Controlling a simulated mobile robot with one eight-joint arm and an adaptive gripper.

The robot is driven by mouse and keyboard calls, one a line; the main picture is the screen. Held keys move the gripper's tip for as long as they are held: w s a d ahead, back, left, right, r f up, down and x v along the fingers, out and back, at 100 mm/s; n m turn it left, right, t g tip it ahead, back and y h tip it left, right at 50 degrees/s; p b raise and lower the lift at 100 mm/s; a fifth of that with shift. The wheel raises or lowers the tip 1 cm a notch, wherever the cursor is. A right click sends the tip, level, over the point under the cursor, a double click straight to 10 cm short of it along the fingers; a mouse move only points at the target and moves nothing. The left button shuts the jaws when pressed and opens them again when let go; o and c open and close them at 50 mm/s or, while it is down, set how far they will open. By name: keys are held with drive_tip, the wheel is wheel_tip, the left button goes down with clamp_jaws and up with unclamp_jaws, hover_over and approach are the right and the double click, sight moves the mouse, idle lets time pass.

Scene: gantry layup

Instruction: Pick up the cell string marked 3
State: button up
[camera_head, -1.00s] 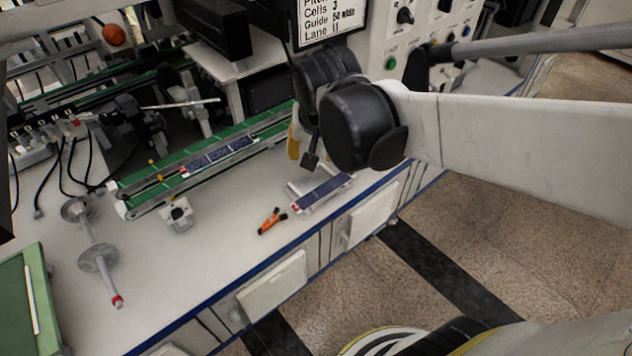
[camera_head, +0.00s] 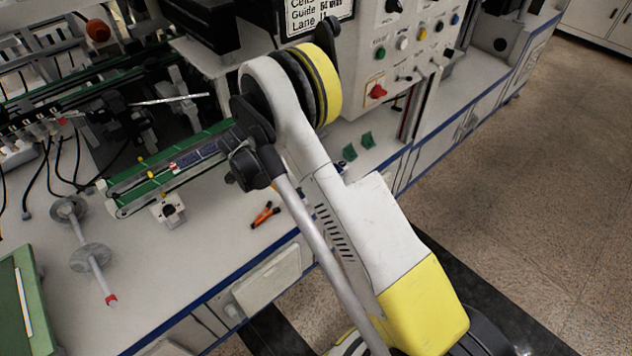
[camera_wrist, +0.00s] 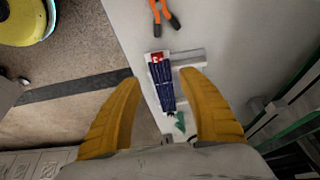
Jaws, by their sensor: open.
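A dark blue cell string (camera_wrist: 162,88) with a red tag (camera_wrist: 157,57) at its far end lies on a white stand (camera_wrist: 189,54) in the wrist view. The tag's number is too small to read. My gripper (camera_wrist: 161,77) is open, its yellow fingers on either side of the string and apart from it. In the head view my arm hides this string and my gripper. Another blue cell string (camera_head: 205,152) with a red end lies on the green-edged conveyor (camera_head: 128,201); its number is unreadable too.
Orange-handled pliers (camera_head: 265,214) lie on the bench beside the stand, also seen at the top of the wrist view (camera_wrist: 164,12). Small green pieces (camera_head: 367,140) stand on the bench beyond my arm. A rod with discs (camera_head: 91,256) lies at left. The bench front has a blue edge.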

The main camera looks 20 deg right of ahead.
drive_tip(key=b, duration=0.2)
hover_over(288, 199)
drive_tip(key=a, duration=0.2)
drive_tip(key=f, duration=0.5)
drive_tip(key=shift+s+d+f, duration=0.1)
drive_tip(key=shift+d+f, duration=0.1)
drive_tip(key=shift+f, duration=0.05)
drive_tip(key=b+x, duration=0.2)
drive_tip(key=x, duration=0.1)
drive_tip(key=b+x, duration=0.1)
drive_tip(key=shift+s+a+f, duration=0.2)
drive_tip(key=shift+s+f, duration=0.05)
drive_tip(key=shift+f, duration=0.1)
drive_tip(key=shift+d+f, duration=0.15)
drive_tip(key=shift+f, duration=0.15)
drive_tip(key=shift+r, duration=0.1)
clamp_jaws()
